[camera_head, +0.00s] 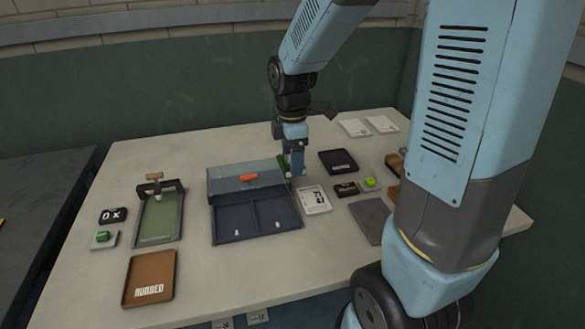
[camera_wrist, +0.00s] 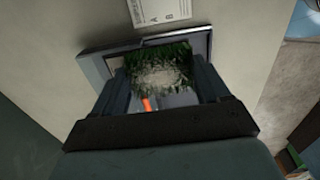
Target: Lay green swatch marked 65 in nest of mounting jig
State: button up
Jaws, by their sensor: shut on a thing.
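My gripper (camera_head: 292,172) is shut on a green turf swatch (camera_wrist: 160,66) and holds it near the right end of the grey-blue box. In the wrist view the swatch sits between the two fingers, with a pale worn patch in its grass. No number can be read on it. In the head view only a thin green edge of the swatch (camera_head: 284,166) shows beside the fingers. A frame with a wooden-handled clamp bar and a green bed, which looks like the mounting jig (camera_head: 158,215), stands left of the box. Its bed appears empty.
The grey-blue box (camera_head: 228,186) has an orange handle and open compartments. A brown tray (camera_head: 150,272) lies front left, and a green-button device (camera_head: 104,240) left of the jig. Right are a white card (camera_head: 314,200), a dark tray (camera_head: 338,162) and a grey plate (camera_head: 371,220).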

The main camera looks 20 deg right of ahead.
jog(key=w+f, duration=0.1)
jog(key=w, duration=0.1)
jog(key=w+d+f, duration=0.1)
jog(key=w, duration=0.1)
jog(key=w+d, duration=0.1)
jog(key=shift+w+d+f, duration=0.25)
jog(key=shift+w+f, duration=0.15)
jog(key=w+f, duration=0.1)
jog(key=f, duration=0.1)
jog(key=w+d+f, duration=0.1)
jog(key=w, duration=0.1)
jog(key=w+f, duration=0.1)
jog(key=f, duration=0.1)
jog(key=shift+w+d+f, duration=0.35)
jog(key=shift+d, duration=0.05)
jog(key=shift+w+d+f, duration=0.1)
jog(key=shift+w+f, duration=0.05)
jog(key=shift+f, duration=1.5)
jog(key=shift+f, duration=0.15)
jog(key=o, duration=1.1)
